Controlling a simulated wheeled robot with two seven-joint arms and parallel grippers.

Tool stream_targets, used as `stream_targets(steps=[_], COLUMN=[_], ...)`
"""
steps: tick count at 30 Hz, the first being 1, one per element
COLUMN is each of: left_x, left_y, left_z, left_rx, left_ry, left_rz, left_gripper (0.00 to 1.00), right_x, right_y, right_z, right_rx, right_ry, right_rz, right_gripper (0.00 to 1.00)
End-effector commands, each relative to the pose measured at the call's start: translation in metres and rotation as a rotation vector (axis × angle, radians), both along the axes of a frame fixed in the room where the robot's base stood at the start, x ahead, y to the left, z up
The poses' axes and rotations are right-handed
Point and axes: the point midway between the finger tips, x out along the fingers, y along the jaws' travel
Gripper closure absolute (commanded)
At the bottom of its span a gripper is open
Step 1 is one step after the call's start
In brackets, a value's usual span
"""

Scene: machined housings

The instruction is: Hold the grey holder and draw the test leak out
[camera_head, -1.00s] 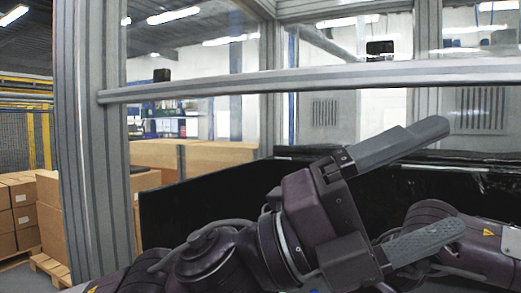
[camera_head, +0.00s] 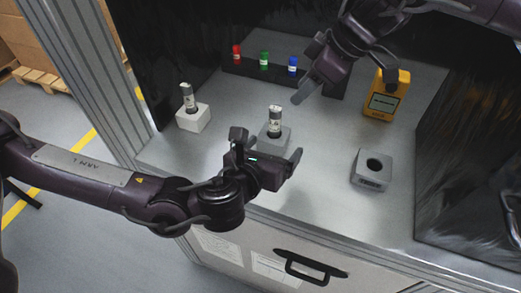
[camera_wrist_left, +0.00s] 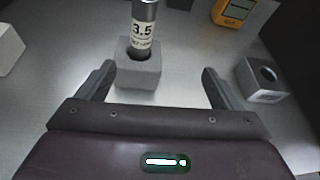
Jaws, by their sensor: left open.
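The grey holder (camera_head: 273,141) stands mid-table, with the test leak (camera_head: 275,118), a metal cylinder with a white label, upright in its hole. In the left wrist view the label on the test leak (camera_wrist_left: 143,32) reads 3.5, and the grey holder (camera_wrist_left: 138,74) sits between and beyond the fingertips. My left gripper (camera_head: 267,144) is open, at the near side of the holder, its fingers apart and apparently not touching it. My right gripper (camera_head: 306,75) hangs above the table, behind and right of the test leak. One of its fingers shows clearly; its opening is unclear.
A white holder (camera_head: 194,121) with a similar cylinder (camera_head: 187,97) stands left. An empty grey block (camera_head: 370,173) with a hole is right, below a yellow device (camera_head: 386,97). A dark rack (camera_head: 240,67) holds red, green and blue vials behind. Dark panels wall the back and right.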

Motion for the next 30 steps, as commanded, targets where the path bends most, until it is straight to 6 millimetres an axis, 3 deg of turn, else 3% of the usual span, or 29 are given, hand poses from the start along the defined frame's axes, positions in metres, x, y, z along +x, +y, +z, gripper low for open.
stream_targets(steps=[3, 6, 19, 30], left_x=[0.0, 0.003, 0.056, 0.068], left_y=[0.018, 0.022, 0.005, 0.001], left_z=[-0.01, -0.014, -0.037, -0.042], left_rx=[0.094, 0.125, 0.126, 0.124], left_ry=[-0.003, -0.004, -0.005, -0.004], left_rz=[0.041, 0.054, 0.054, 0.053], left_gripper=[0.13, 0.13, 0.13, 0.13], right_x=[0.0, 0.0, 0.0, 0.0], right_y=[0.0, 0.0, 0.0, 0.0], right_z=[0.0, 0.0, 0.0, 0.0], right_rx=[0.0, 0.0, 0.0, 0.0], right_ry=[0.0, 0.0, 0.0, 0.0], right_rz=[0.0, 0.0, 0.0, 0.0], right_gripper=[0.64, 0.64, 0.64, 0.64])
